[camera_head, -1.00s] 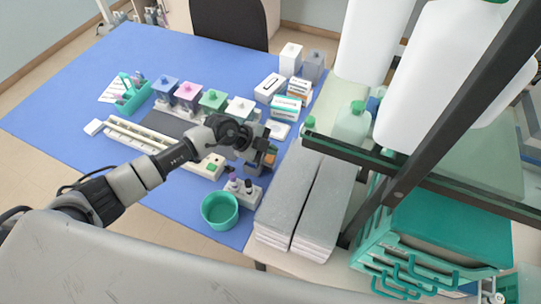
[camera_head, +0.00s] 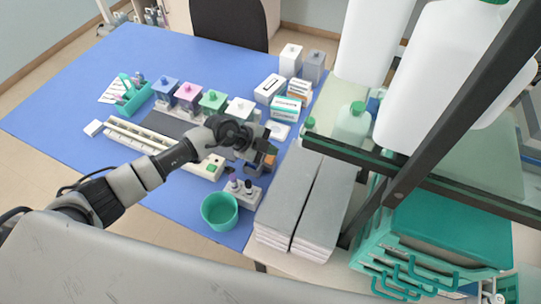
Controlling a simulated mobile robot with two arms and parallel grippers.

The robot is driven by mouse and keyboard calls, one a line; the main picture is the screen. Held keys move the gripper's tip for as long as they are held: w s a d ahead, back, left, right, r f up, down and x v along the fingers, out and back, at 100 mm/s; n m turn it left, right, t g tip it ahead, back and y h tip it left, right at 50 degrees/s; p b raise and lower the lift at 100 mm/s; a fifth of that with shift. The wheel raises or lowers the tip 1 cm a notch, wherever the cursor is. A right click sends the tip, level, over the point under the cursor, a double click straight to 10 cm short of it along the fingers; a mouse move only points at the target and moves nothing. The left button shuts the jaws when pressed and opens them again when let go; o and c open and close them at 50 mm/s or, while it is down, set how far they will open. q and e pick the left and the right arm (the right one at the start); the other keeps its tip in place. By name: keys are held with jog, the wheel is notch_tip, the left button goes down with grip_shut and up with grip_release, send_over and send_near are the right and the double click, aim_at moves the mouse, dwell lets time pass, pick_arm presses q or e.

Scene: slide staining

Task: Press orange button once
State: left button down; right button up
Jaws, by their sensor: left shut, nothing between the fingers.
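A small orange patch (camera_head: 270,159), which looks like the orange button, shows at the right side of my left gripper. The gripper and wrist hide most of what is around it, so I cannot tell whether it is touched. My left gripper (camera_head: 257,163) is shut and empty, low over the right part of the blue mat. A long cream device (camera_head: 150,142) lies under my left arm, with a green button (camera_head: 212,168) at its right end. My right gripper is not in view.
A teal cup (camera_head: 220,211) and a small white holder with dark-capped bottles (camera_head: 243,193) stand just in front of the gripper. Several coloured staining jars (camera_head: 188,96) stand behind the arm. Grey stacked packs (camera_head: 290,205) and a dark-framed shelf (camera_head: 430,185) crowd the right side.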

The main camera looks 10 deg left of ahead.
pick_arm(q)
jog(key=shift+f, duration=0.1)
dwell(0.7)
jog(key=shift+f, duration=0.3)
